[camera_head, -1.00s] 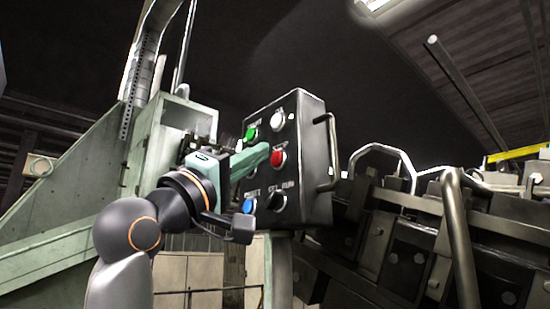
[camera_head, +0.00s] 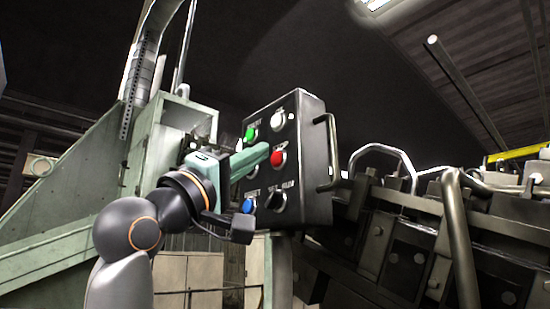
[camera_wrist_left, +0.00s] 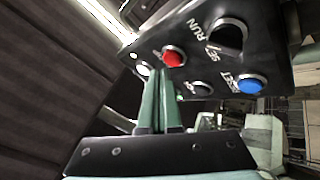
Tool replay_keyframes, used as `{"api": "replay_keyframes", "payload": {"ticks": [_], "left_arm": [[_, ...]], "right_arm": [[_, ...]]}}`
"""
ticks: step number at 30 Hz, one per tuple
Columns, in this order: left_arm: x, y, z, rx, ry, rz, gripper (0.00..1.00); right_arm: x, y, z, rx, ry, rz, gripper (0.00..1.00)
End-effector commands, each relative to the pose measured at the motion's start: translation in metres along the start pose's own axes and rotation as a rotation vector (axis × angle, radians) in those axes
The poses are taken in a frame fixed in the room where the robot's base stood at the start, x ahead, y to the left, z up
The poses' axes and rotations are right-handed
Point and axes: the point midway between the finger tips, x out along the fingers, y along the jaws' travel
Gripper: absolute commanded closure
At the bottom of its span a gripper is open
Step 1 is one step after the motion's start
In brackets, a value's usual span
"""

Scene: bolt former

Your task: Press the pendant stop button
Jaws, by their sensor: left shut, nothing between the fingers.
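The black pendant box (camera_head: 311,152) carries several buttons on its face. The red stop button (camera_head: 278,158) is at the right of the middle row; it also shows in the left wrist view (camera_wrist_left: 173,57). My left gripper (camera_head: 267,151) is shut and empty, its green fingers pointing at the pendant face. In the head view the fingertips end right beside the red button, at its upper left. In the wrist view the tips (camera_wrist_left: 160,76) appear just below and left of it. I cannot tell whether they touch the button or the panel.
A green button (camera_head: 251,134), a white button (camera_head: 278,120), a blue button (camera_head: 249,205) and a black selector switch (camera_head: 275,200) surround the stop button. A bar handle (camera_head: 332,150) juts from the pendant's right side. Dark machinery (camera_head: 400,240) with pipes fills the right.

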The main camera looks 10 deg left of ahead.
Motion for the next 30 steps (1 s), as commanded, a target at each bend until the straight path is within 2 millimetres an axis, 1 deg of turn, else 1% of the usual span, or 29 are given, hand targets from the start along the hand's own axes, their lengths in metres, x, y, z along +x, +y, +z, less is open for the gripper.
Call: {"api": "replay_keyframes", "payload": {"ticks": [5,13,30], "left_arm": [[0.0006,-0.0002,0.0002,0.000,0.000,0.000,1.00],[0.0072,-0.0031,0.0038,-0.001,-0.001,0.000,1.00],[0.0088,-0.0048,0.0048,0.000,0.000,-0.001,1.00]], "right_arm": [[-0.0003,0.0000,-0.0004,0.000,0.000,0.000,0.05],[-0.0034,-0.0003,-0.0037,0.000,0.000,0.000,0.05],[-0.0030,-0.0002,-0.0034,0.000,0.000,0.000,0.05]]}}
